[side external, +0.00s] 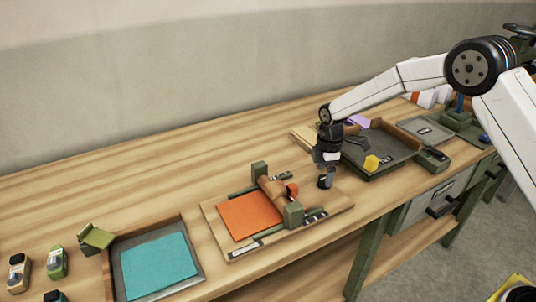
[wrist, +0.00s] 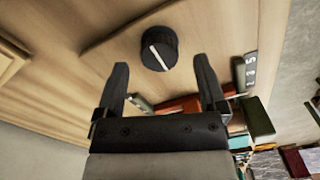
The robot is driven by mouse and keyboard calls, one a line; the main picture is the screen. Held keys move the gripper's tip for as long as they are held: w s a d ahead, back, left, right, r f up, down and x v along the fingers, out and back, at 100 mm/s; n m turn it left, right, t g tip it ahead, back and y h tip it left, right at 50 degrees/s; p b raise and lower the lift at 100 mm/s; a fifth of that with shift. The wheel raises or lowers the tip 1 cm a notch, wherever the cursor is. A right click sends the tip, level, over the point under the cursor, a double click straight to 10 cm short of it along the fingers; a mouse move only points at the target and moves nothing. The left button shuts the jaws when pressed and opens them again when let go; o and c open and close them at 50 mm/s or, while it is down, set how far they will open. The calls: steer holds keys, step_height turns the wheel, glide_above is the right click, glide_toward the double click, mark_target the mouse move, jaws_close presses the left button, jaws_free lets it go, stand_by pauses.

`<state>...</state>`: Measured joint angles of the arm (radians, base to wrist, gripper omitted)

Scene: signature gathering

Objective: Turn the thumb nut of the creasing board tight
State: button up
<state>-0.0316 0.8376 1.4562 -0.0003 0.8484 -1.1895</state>
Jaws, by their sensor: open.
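The creasing board (side external: 334,205) is a pale wooden board on the bench with an orange sheet (side external: 248,216), green posts and a brown roller (side external: 271,188). Its thumb nut (wrist: 158,49) looks like a round black knob with a white line across its top. My gripper (wrist: 160,64) is open and empty, and the knob shows just beyond and between its two fingertips, not gripped. In the side view my gripper (side external: 328,175) points down at the right end of the board. There the knob is hard to tell from the dark fingers.
A tray with a teal sheet (side external: 158,266) and small stamps (side external: 57,262) lie at the left. The bench behind the board is mostly clear.

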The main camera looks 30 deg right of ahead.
steer(key=shift+f, duration=0.75)
jaws_close()
